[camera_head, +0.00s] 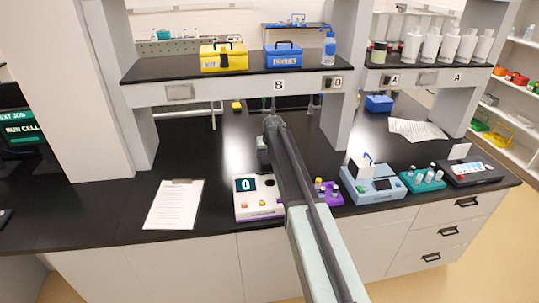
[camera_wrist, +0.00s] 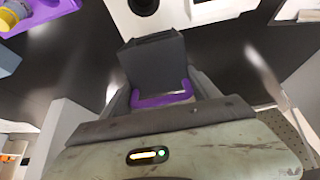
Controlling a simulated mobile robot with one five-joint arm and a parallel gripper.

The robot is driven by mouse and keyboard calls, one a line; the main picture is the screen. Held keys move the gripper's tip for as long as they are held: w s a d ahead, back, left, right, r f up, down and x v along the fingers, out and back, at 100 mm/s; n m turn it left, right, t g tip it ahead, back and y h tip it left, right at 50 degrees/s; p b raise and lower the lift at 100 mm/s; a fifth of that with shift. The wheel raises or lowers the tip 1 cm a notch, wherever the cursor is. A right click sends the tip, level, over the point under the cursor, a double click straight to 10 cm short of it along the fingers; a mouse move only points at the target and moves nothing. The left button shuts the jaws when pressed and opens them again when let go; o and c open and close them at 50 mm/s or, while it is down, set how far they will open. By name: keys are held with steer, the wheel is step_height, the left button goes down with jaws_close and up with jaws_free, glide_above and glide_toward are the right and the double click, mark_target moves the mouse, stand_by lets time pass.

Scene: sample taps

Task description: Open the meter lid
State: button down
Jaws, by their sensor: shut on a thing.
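The white meter (camera_head: 257,198) stands near the counter's front edge, with a dark "0" display, small buttons and a purple front stripe. Its white casing with round black parts also shows at the top of the wrist view (camera_wrist: 175,15). In the wrist view, my gripper (camera_wrist: 160,90) is shut on a dark grey block with purple edging (camera_wrist: 152,57), beside the white casing. The block may be the meter's lid; I cannot tell whether it is attached or raised. In the head view my arm ends behind the meter and hides the grip.
A purple rack (camera_head: 328,194) stands right of the meter, beside a grey-blue instrument (camera_head: 373,186) and a teal rack (camera_head: 423,180). A clipboard (camera_head: 174,205) lies to the left. The raised shelf (camera_head: 229,85) carries yellow and blue cases.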

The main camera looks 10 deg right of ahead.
steer(key=shift+w+d, duration=0.25)
steer(key=shift+w, duration=0.9)
